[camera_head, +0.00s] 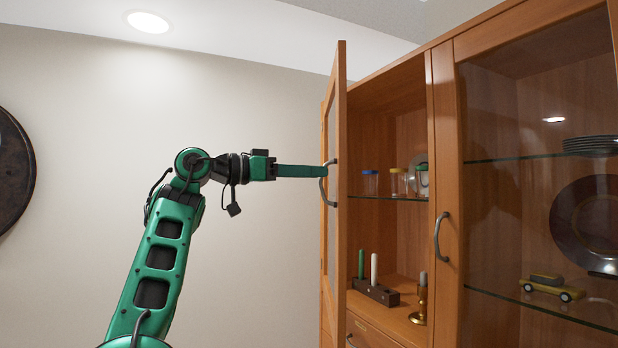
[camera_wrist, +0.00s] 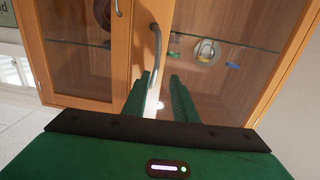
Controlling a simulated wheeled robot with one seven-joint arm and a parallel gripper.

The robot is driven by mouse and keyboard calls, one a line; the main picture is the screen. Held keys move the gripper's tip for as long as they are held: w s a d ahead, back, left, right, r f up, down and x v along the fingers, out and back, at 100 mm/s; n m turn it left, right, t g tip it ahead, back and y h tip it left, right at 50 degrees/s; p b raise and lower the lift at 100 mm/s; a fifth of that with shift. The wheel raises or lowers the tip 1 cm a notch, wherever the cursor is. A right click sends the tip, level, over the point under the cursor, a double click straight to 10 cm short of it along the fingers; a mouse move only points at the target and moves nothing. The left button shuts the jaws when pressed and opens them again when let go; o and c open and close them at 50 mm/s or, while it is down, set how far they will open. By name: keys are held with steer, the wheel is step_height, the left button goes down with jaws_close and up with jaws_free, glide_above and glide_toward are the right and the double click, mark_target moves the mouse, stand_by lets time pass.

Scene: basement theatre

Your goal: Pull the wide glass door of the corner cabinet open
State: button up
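The wooden corner cabinet (camera_head: 444,120) stands at the right in the head view. Its left glass door (camera_head: 341,130) is swung out and seen nearly edge-on, with a dark curved handle (camera_head: 324,187). My gripper (camera_head: 322,171) is at the upper part of this handle. In the wrist view the handle (camera_wrist: 156,45) is just ahead of my green fingers (camera_wrist: 160,75), which are apart with a gap between them. Whether they touch the handle is not clear. The right glass door (camera_head: 450,180) is shut, with its own handle (camera_head: 438,237).
Inside the open part are jars (camera_head: 370,183) on a glass shelf and a candle block (camera_head: 376,292) with a brass candlestick (camera_head: 419,305) below. Plates (camera_head: 590,143) and a yellow toy car (camera_head: 552,287) are behind the right door.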

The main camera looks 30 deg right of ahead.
steer(key=shift+s+a+r, duration=0.1)
steer(key=shift+s+r, duration=0.2)
steer(key=shift+s, duration=0.25)
steer(key=shift+s+a+r, duration=0.1)
steer(key=shift+s+r, duration=0.2)
steer(key=shift+s, duration=0.25)
steer(key=w+a, duration=0.3)
steer(key=a, duration=0.8)
steer(key=shift+w+a, duration=0.25)
steer(key=shift+a, duration=0.15)
steer(key=shift+f, duration=0.1)
steer(key=shift+c, duration=0.5)
